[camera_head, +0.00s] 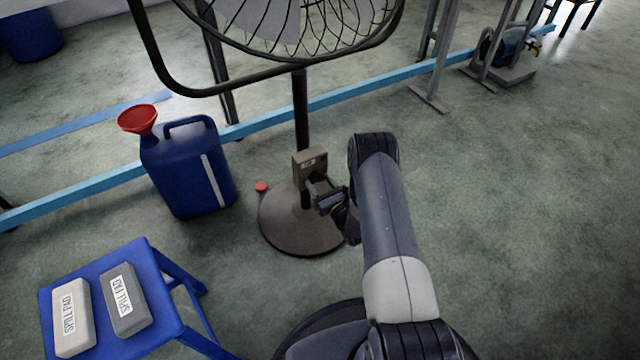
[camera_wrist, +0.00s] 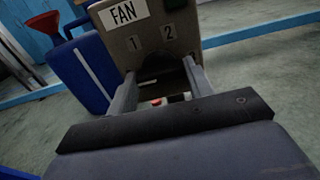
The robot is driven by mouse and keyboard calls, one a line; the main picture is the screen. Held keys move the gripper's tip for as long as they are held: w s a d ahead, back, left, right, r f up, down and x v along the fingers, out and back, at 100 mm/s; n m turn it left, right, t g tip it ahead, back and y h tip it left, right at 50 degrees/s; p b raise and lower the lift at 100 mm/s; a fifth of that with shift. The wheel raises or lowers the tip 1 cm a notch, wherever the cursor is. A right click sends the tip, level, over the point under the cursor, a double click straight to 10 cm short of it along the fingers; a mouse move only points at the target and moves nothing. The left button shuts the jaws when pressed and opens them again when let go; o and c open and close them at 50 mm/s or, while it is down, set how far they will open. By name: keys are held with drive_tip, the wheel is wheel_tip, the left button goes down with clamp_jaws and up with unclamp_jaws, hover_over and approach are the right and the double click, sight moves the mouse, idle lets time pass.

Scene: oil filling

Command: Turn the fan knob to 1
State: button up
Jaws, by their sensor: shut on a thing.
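The fan's control box (camera_head: 310,162) is a tan box on the fan's pole, above its round base. In the wrist view the box (camera_wrist: 125,45) fills the upper middle, with a white FAN label and the marks 1 and 2. My gripper (camera_head: 320,190) is at the front of the box, its two fingers reaching to the box face below the marks. It is shut on the fan knob. The knob itself is mostly hidden, and I cannot tell which mark it points to. A dark patch (camera_wrist: 182,62) shows beside the right finger.
A blue oil can (camera_head: 190,170) with a red funnel (camera_head: 138,120) stands left of the fan. A small red cap (camera_head: 261,187) lies by the fan base (camera_head: 285,235). A blue stool (camera_head: 155,320) holds two spill pads.

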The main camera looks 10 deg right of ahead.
drive_tip(key=shift+f+m+b, duration=0.1)
drive_tip(key=shift+m+b, duration=0.25)
drive_tip(key=shift+m, duration=0.05)
drive_tip(key=shift+c, duration=0.2)
drive_tip(key=m+b, duration=0.4)
drive_tip(key=m, duration=0.6)
drive_tip(key=shift+m, duration=0.4)
drive_tip(key=o, duration=1)
drive_tip(key=shift+s, duration=0.1)
